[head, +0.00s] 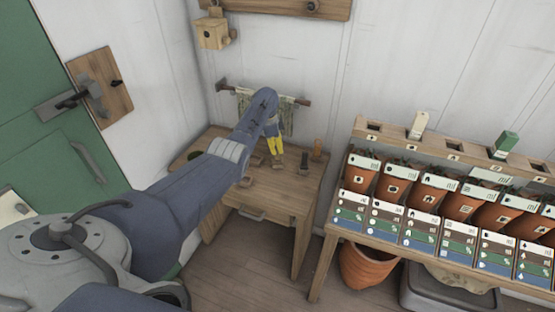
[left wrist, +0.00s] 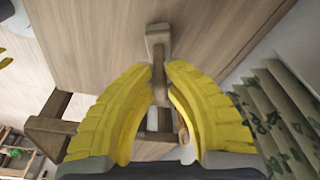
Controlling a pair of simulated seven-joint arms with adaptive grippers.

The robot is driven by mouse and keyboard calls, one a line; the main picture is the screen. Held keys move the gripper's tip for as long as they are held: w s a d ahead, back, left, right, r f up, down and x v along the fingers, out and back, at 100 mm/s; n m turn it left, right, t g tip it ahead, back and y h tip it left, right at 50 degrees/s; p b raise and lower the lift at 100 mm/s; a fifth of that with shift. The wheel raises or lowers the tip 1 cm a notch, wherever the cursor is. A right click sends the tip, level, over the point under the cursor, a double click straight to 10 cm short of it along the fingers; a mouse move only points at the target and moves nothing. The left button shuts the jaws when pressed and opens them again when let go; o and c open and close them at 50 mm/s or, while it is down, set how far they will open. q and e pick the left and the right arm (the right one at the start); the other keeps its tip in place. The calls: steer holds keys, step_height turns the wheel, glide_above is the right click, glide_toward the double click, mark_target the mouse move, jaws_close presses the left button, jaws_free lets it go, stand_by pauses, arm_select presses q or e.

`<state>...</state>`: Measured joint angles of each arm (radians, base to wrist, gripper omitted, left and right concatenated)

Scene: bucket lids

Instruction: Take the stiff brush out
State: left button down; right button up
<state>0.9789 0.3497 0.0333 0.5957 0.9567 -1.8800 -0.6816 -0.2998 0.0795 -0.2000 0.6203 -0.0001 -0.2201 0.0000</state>
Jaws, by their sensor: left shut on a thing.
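My left gripper (head: 275,146) has yellow fingers and points down at the back of the small wooden table (head: 262,200). In the left wrist view my left gripper (left wrist: 160,85) is shut on a narrow wooden tool (left wrist: 158,38), gripping its slim shaft. The tool's blocky grey-brown end shows beyond the fingertips. In the head view its lower end (head: 277,163) shows just below the fingers, close to the tabletop. I cannot tell surely whether this is the stiff brush; no bristles show clearly. My right gripper is not in view.
Small wooden blocks (head: 304,168) and an upright brown piece (head: 318,149) stand right of the gripper. A towel on a rail (head: 288,107) hangs behind. A bench with several potted plants (head: 361,175) stands at the right, an empty clay pot (head: 366,266) beneath.

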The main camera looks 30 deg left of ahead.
arm_select(q)
steer(key=shift+r, duration=3)
